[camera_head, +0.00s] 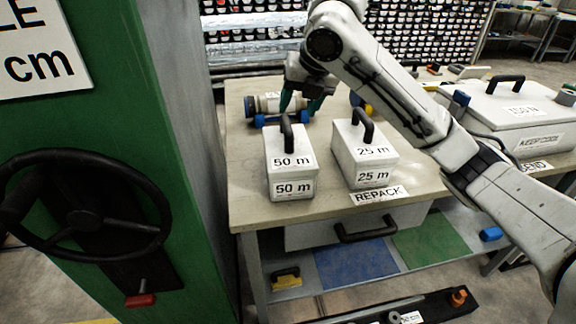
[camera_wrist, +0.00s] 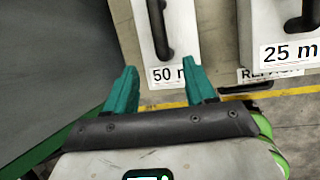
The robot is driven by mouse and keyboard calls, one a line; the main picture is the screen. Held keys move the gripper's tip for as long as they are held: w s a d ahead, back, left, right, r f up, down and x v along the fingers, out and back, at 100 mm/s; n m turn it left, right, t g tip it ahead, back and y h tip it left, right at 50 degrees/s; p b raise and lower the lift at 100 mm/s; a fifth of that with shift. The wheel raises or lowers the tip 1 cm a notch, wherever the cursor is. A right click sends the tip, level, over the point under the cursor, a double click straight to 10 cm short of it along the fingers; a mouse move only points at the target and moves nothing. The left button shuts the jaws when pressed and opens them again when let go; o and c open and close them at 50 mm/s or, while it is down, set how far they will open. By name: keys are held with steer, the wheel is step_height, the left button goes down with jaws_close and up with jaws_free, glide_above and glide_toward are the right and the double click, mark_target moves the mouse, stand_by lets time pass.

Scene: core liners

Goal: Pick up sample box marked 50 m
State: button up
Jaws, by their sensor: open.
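The sample box marked 50 m (camera_head: 290,174) stands upright on the table in the head view. It is white with a black handle (camera_head: 287,132) on its lid. In the wrist view the box (camera_wrist: 184,40) and its handle (camera_wrist: 159,28) show above my fingers. My gripper (camera_head: 302,102) is open and empty, above and behind the box in the head view. In the wrist view its teal fingers (camera_wrist: 161,92) are spread below the 50 m label, apart from the handle.
A white box marked 25 m (camera_head: 362,158) stands just right, also in the wrist view (camera_wrist: 287,30). A cylinder on a blue stand (camera_head: 268,110) lies behind. A larger white KEEP COOL box (camera_head: 510,112) is at right. A green cabinet (camera_head: 120,120) with a wheel borders the left.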

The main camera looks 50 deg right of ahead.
mark_target(289, 127)
steer(key=x, duration=0.5)
steer(key=shift+d+f, duration=0.1)
steer(key=shift+d, duration=0.05)
steer(key=shift+w+x, duration=0.2)
steer(key=shift+x, duration=2.6)
steer(key=shift+d, duration=0.15)
jaws_close()
steer(key=shift+r, duration=0.3)
